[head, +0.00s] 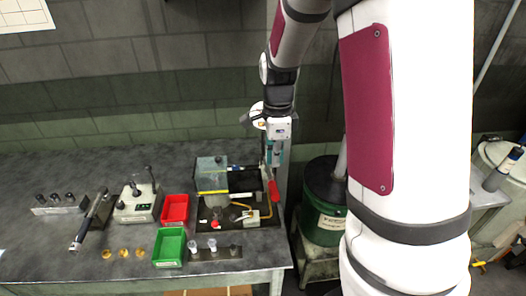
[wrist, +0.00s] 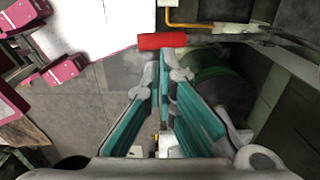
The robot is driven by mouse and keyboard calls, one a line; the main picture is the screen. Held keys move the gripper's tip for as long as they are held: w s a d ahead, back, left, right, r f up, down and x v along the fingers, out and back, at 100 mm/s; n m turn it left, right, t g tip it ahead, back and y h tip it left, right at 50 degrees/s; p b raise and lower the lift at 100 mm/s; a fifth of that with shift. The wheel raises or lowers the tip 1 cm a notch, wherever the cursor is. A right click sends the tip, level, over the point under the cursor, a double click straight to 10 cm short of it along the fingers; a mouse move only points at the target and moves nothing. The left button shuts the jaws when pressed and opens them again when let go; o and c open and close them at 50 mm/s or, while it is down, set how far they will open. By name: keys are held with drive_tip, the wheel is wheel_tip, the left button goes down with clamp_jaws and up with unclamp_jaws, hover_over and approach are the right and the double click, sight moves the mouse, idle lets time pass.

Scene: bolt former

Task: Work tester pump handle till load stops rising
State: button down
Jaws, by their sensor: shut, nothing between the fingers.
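The pump handle has a red grip (head: 273,190), at the right end of the tester (head: 228,212) on the bench. In the wrist view the red grip (wrist: 160,41) lies crosswise just beyond my fingertips. My gripper (head: 274,158) points down above the handle, with its teal fingers (wrist: 163,62) closed together and empty. The fingertips look close to the grip; I cannot tell whether they touch it. The tester has a clear guard box, a yellow hose and a dark base. I cannot read any load display.
A red bin (head: 175,208) and a green bin (head: 169,247) stand left of the tester. A torque wrench (head: 92,218) and a small grey instrument (head: 138,203) lie farther left. A green drum (head: 324,205) stands right of the bench edge. My own arm fills the right side.

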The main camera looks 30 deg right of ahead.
wheel_tip(320, 180, down, 7)
drive_tip(key=b, duration=0.2)
drive_tip(key=shift+w+r+b, duration=0.1)
drive_tip(key=shift+r+b, duration=0.1)
drive_tip(key=shift+b, duration=0.15)
drive_tip(key=shift+f, duration=0.3)
